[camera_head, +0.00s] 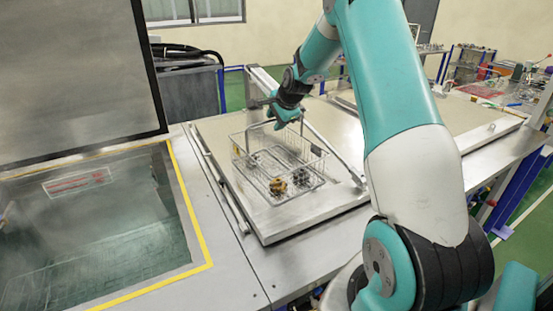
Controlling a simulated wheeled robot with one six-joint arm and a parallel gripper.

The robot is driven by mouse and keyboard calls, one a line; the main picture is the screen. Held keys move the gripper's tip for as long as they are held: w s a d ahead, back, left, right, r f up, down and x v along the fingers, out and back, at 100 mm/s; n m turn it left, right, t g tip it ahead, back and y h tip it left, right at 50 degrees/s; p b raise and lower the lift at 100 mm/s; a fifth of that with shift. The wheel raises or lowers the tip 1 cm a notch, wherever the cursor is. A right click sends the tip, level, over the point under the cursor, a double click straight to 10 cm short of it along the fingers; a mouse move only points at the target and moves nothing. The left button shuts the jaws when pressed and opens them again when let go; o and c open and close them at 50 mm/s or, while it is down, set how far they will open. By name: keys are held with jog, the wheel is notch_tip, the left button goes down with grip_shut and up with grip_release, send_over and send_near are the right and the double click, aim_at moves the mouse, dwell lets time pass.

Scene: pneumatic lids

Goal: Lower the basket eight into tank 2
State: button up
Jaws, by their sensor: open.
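A wire basket (303,184) with small dark and brass-coloured parts in it is over a closed, flat metal lid (345,200) in the middle of the view, and appears to rest on it. My gripper (278,118) is open at the basket's upper far side, by its handle. The fingertips are small, and I cannot tell whether they touch the handle. An open tank (95,222) with a yellow-edged rim is at the left, with greenish liquid and haze inside. No number is readable on the tanks or basket.
A raised lid (75,75) stands behind the open tank. A bare metal deck (205,215) lies between the tank and the closed lid. A metal strut (325,140) runs beside the basket. Another closed lid (455,122) and cluttered equipment (490,70) are at the right.

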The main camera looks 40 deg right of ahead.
grip_shut()
jog(key=shift+r+p, duration=1.05)
jog(key=shift+r, duration=0.65)
